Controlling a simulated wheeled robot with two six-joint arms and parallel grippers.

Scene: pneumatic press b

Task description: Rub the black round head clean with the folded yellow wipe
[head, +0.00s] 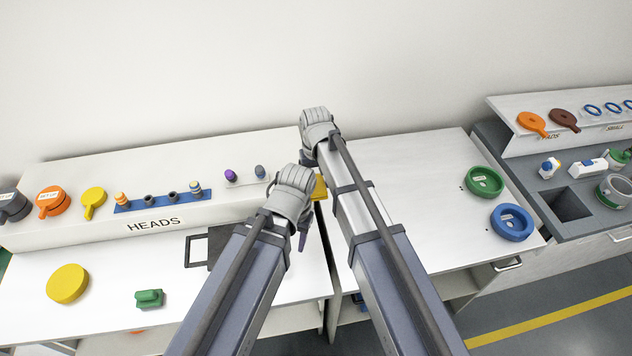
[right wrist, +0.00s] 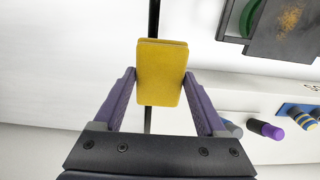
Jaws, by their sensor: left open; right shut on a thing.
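The folded yellow wipe (right wrist: 161,72) is held between the two fingers of my right gripper (right wrist: 160,80), above the bench. A corner of the wipe (head: 320,187) shows between my arms in the head view. My left gripper (head: 302,236) is open and lower, over the bench; its fingers are mostly hidden. A dark round head (head: 12,206) stands at the far left of the raised shelf, cut by the picture edge. A dark plate (right wrist: 287,27) with brown specks on it lies at the upper right of the right wrist view.
The shelf marked HEADS (head: 165,222) carries an orange head (head: 52,201), a yellow head (head: 94,202) and a blue rack (head: 150,202) with small parts. A yellow disc (head: 67,284) and green block (head: 149,298) lie in front. Green (head: 485,182) and blue rings (head: 512,222) lie right.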

